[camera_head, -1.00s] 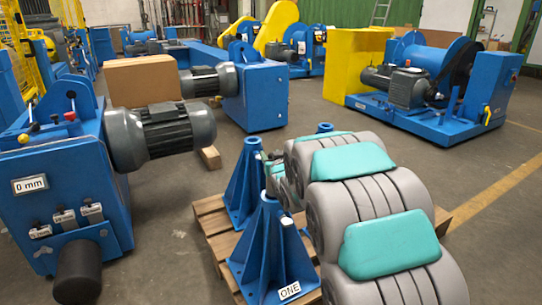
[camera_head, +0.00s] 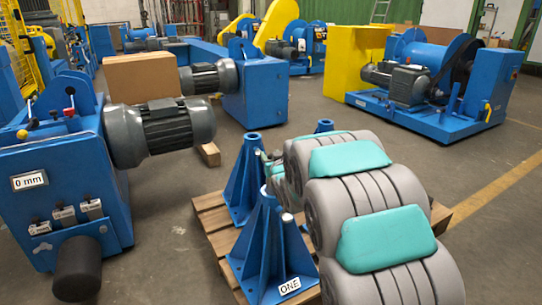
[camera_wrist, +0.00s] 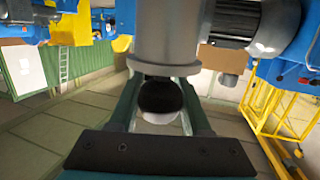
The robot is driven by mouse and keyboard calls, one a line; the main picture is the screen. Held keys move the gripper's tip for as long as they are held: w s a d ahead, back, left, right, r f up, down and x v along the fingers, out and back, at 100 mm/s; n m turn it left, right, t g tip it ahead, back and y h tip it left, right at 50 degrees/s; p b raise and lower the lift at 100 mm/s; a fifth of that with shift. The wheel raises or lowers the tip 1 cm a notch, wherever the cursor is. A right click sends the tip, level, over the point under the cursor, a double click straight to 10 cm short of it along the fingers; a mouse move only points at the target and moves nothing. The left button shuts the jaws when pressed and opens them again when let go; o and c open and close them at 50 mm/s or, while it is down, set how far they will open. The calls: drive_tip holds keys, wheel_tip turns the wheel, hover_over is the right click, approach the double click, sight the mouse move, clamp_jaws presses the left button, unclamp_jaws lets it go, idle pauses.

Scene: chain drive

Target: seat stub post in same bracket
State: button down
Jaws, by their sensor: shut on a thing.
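A blue flared bracket labelled ONE (camera_head: 272,262) stands on a wooden pallet, with a small pale cylindrical tip (camera_head: 287,217) at its upper right side. I cannot tell whether that tip is the stub post. A second blue bracket (camera_head: 246,185) stands behind it. In the wrist view, my gripper (camera_wrist: 162,95) has its two fingers close around a thing with a round black end (camera_wrist: 160,96) and a pale part below it. A grey flanged cylinder (camera_wrist: 166,40) rises behind. In the head view, my grey and teal arm hides most of the gripper and the contact with any bracket.
The pallet (camera_head: 212,213) lies under the brackets. A blue machine with a 0 mm label (camera_head: 29,181) and a grey motor stands left. A cardboard box (camera_head: 142,78) is behind. Open floor lies to the right, before a blue and yellow winch (camera_head: 420,75).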

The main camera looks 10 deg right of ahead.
drive_tip(key=shift+f+b, duration=1.7)
drive_tip(key=shift+f, duration=2)
idle(0.5)
drive_tip(key=c, duration=0.6)
unclamp_jaws()
drive_tip(key=o, duration=0.3)
drive_tip(key=shift+f, duration=0.1)
drive_tip(key=shift+s+d+r, duration=0.1)
drive_tip(key=shift+s+r, duration=0.1)
drive_tip(key=shift+s, duration=1.1)
drive_tip(key=shift+s+d+r, duration=0.1)
drive_tip(key=shift+s+r, duration=0.05)
drive_tip(key=shift+s, duration=1.15)
drive_tip(key=shift+s+r, duration=0.2)
drive_tip(key=shift+s, duration=1.1)
